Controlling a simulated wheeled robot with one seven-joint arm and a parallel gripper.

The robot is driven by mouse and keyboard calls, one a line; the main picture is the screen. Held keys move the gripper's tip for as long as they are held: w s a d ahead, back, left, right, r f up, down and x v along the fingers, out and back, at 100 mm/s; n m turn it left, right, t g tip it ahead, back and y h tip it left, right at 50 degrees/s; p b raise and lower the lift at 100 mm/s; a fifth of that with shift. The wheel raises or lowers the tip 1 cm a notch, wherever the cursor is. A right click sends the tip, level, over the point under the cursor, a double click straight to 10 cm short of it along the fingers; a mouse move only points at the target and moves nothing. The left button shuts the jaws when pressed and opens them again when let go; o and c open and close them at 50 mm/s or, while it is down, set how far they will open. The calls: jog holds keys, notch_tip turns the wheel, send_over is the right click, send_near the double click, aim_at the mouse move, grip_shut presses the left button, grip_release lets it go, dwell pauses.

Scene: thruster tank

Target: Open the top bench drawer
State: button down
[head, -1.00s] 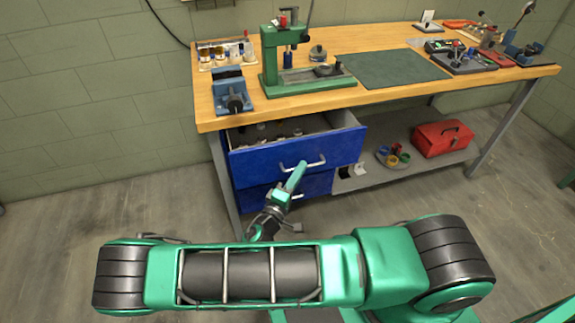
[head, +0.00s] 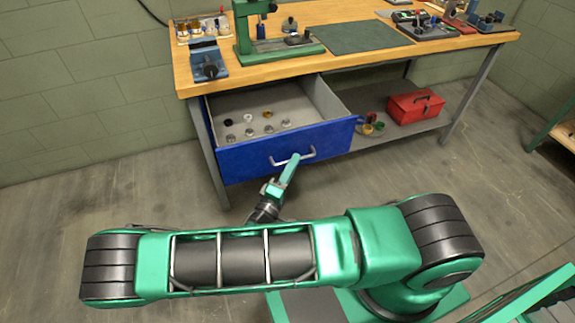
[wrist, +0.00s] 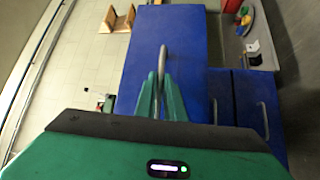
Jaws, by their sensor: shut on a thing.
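The blue top bench drawer (head: 245,155) stands pulled well out from under the wooden bench top in the head view. Several small round parts lie on its grey floor. Its silver bar handle (head: 292,160) is on the front face. My gripper (head: 291,163) is shut on this handle. In the wrist view the green fingers of my gripper (wrist: 161,85) close around the handle (wrist: 161,62) in front of the blue drawer front (wrist: 190,40). The part of the handle between the fingers is hidden.
The bench top (head: 290,67) carries a green press (head: 247,30), a blue vise (head: 208,62) and a dark green mat (head: 362,37). A red toolbox (head: 415,106) sits on the lower shelf. In the wrist view, lower blue drawer fronts (wrist: 245,95) show to the right.

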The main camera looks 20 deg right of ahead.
jog(key=shift+s+d, duration=0.1)
jog(key=shift+s, duration=0.05)
jog(key=c, duration=2)
grip_release()
jog(key=shift+o, duration=0.8)
jog(key=shift+a, duration=0.2)
jog(key=v, duration=1)
jog(key=shift+a+f, duration=0.2)
jog(key=shift+a, duration=0.1)
jog(key=shift+s, duration=0.1)
